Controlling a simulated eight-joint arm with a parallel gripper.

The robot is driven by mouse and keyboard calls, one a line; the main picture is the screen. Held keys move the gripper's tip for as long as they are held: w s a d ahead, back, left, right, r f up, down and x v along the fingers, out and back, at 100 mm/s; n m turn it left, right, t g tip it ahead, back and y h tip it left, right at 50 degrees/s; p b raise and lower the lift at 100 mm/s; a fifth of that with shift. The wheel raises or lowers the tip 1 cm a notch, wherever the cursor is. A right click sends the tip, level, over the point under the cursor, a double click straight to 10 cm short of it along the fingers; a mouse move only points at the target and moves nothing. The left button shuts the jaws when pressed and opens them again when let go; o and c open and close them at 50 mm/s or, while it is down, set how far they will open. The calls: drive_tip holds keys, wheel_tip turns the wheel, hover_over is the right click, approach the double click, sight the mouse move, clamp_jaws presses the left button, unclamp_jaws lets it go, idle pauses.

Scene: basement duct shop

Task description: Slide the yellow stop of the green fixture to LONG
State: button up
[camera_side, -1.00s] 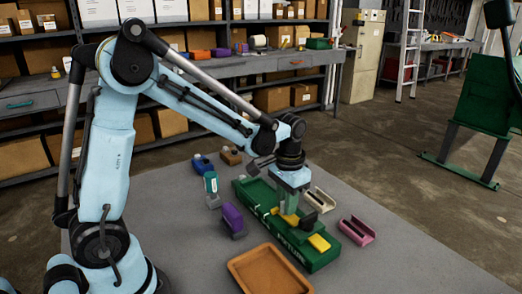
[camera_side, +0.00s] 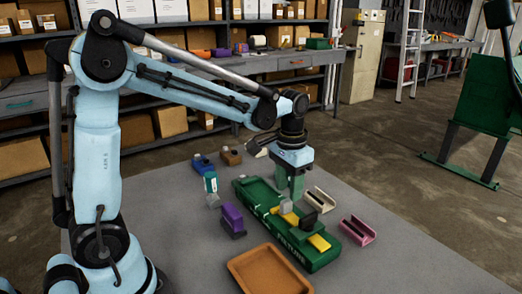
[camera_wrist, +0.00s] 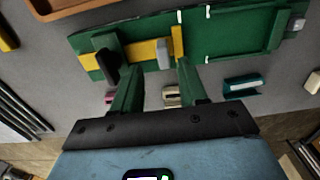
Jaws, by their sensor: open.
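In the wrist view the fixture (camera_wrist: 232,36) crosses the top. Its yellow stop (camera_wrist: 177,42) is an upright crosspiece joined to a yellow strip, with a grey block beside it and a black knob (camera_wrist: 107,55) further left. White marks line the fixture's edges. My gripper (camera_wrist: 157,68) is open and empty, its green fingers apart, just above and beside the fixture. In the side view it hangs above the grey block (camera_side: 286,206).
An orange tray (camera_side: 240,272) lies in front of the fixture. Pink (camera_side: 357,231) and cream (camera_side: 319,200) channel pieces lie to its right. Purple (camera_side: 233,221), teal-white (camera_side: 211,188), blue (camera_side: 202,164) and brown (camera_side: 231,156) pieces lie to its left. The table's right front is clear.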

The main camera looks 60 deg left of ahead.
wheel_tip(320, 180, up, 7)
idle(0.4)
drive_tip(key=s+d+f+t, duration=0.2)
drive_tip(key=s+f+t, duration=0.1)
drive_tip(key=s+t, duration=0.4)
drive_tip(key=s, duration=0.2)
drive_tip(key=shift+s+d+f, duration=0.15)
drive_tip(key=shift+s+f, duration=0.15)
drive_tip(key=shift+f, duration=0.1)
drive_tip(key=shift+c, duration=0.4)
idle(1.1)
